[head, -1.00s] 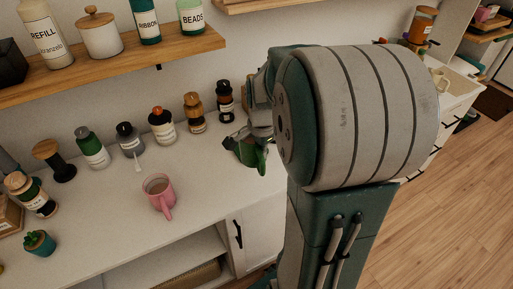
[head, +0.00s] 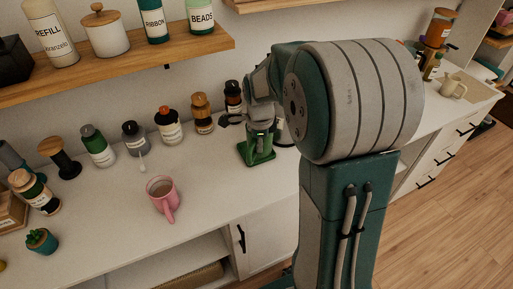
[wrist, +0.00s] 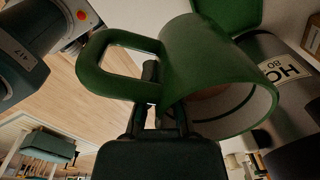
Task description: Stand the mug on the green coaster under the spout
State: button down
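A green mug (wrist: 205,75) fills the middle of the wrist view. Its handle points left and its open rim faces the lower right. My gripper (wrist: 160,95) has its dark fingers at the handle side of this mug and appears shut on it; the tips are partly hidden. In the head view my gripper (head: 245,119) is low over the back of the counter, beside a green shape (head: 257,155). I cannot tell there which part is mug and which is coaster. A flat green piece (wrist: 230,10), possibly the coaster, lies beyond the mug. I cannot make out the spout.
A pink mug (head: 163,197) stands near the counter's front. Several bottles, such as an orange-capped one (head: 168,126), line the wall. A grey canister (wrist: 285,85) is close to the green mug. A wooden shelf (head: 120,64) hangs above. The counter between pink mug and green shape is clear.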

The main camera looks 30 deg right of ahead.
jog(key=w+d+f, duration=0.1)
jog(key=w+f, duration=0.1)
jog(key=w+d+f, duration=0.1)
jog(key=w+f, duration=0.2)
jog(key=w+d+f, duration=0.1)
jog(key=w+f, duration=0.1)
jog(key=w, duration=0.1)
jog(key=shift+w+f, duration=0.2)
jog(key=shift+f, duration=1.65)
jog(key=c, duration=0.8)
grip_release()
jog(key=shift+f, duration=0.1)
